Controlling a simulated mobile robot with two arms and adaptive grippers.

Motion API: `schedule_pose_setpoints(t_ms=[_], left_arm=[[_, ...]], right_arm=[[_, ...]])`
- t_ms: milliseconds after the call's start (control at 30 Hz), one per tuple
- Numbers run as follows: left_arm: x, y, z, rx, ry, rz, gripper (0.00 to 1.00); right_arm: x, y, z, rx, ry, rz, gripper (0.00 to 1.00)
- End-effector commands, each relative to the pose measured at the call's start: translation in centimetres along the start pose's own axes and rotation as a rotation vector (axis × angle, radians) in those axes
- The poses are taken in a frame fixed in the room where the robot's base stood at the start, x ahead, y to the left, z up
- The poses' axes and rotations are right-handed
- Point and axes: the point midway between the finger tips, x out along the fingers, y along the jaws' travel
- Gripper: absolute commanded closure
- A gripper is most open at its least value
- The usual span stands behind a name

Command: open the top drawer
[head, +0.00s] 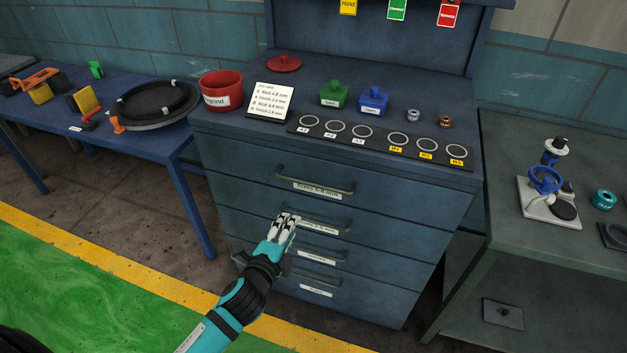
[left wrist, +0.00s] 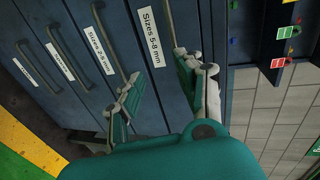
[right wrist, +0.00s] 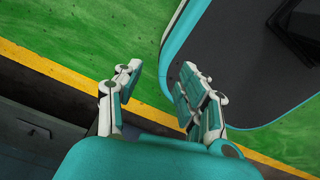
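The top drawer (head: 400,197) of the blue cabinet is shut, its front flush with the drawers below. Its bar handle (head: 316,183) and label "Sizes 5-8 mm" (head: 317,191) show in the head view. My left gripper (head: 287,222) appears in front of the cabinet, below and left of that handle in the picture. In the left wrist view the left gripper (left wrist: 157,66) is open and empty, its fingers either side of the top drawer's label (left wrist: 153,36). The handle (left wrist: 172,25) is close by the right-hand finger; contact cannot be told. My right gripper (right wrist: 160,68) is open and empty above the floor.
The cabinet top holds a red bin (head: 221,92), a green box (head: 334,95), a blue box (head: 373,100) and a black strip (head: 380,143) with several rings. A blue table (head: 150,140) stands left, a grey bench (head: 560,240) right. Floor in front is clear.

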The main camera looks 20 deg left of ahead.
Motion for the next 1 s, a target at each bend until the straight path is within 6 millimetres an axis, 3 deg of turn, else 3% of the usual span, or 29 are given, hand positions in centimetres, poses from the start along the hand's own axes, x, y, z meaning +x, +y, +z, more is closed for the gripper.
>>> schedule_pose_setpoints(t_ms=[33,100,267,800,1000], left_arm=[[-0.2,-1.4,-0.2,0.023,0.002,-0.025,0.64],[-0.1,-2.3,-0.2,0.039,0.003,-0.041,0.64],[1.7,-2.7,-0.3,0.042,0.003,-0.047,0.64],[13.2,-3.0,-0.4,0.037,0.003,-0.045,0.64],[15.9,-3.1,-0.3,0.038,0.002,-0.044,0.64]], right_arm=[[-0.1,0.0,0.0,0.0,-0.001,0.0,0.6],[-0.2,0.0,-0.1,0.0,0.0,0.0,0.6],[-0.4,0.1,-0.7,0.0,0.009,0.001,0.6],[-0.7,0.0,-1.2,0.001,0.017,0.0,0.6],[-0.5,-0.1,-1.2,0.001,0.017,-0.001,0.6]])
